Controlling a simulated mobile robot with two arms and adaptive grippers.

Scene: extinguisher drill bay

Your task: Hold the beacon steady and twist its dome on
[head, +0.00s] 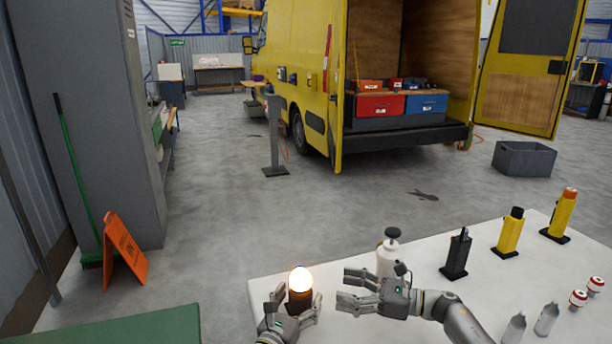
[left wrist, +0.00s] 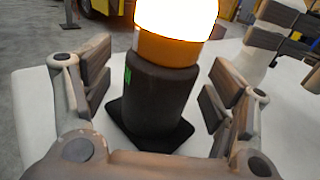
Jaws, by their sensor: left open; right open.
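The beacon's dark cylindrical body (head: 298,302) stands upright on the white table; its square black foot (left wrist: 150,132) shows in the left wrist view. The glowing dome (head: 300,278) with an orange lower band sits on top of the body; whether it is screwed tight I cannot tell. My left gripper (head: 296,306) is open, with one finger on each side of the body; the left wrist view shows gaps between fingers and body. My right gripper (head: 347,289) is open and empty, just right of the dome, its fingers pointing left towards it.
A white bottle-like thing with a dark top (head: 386,262) stands close behind my right gripper. A black device (head: 457,256) and two yellow ones (head: 509,233) stand further right on the white table (head: 420,325). Small red-and-white pieces (head: 578,299) and grey pointed pieces (head: 546,320) stand at front right.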

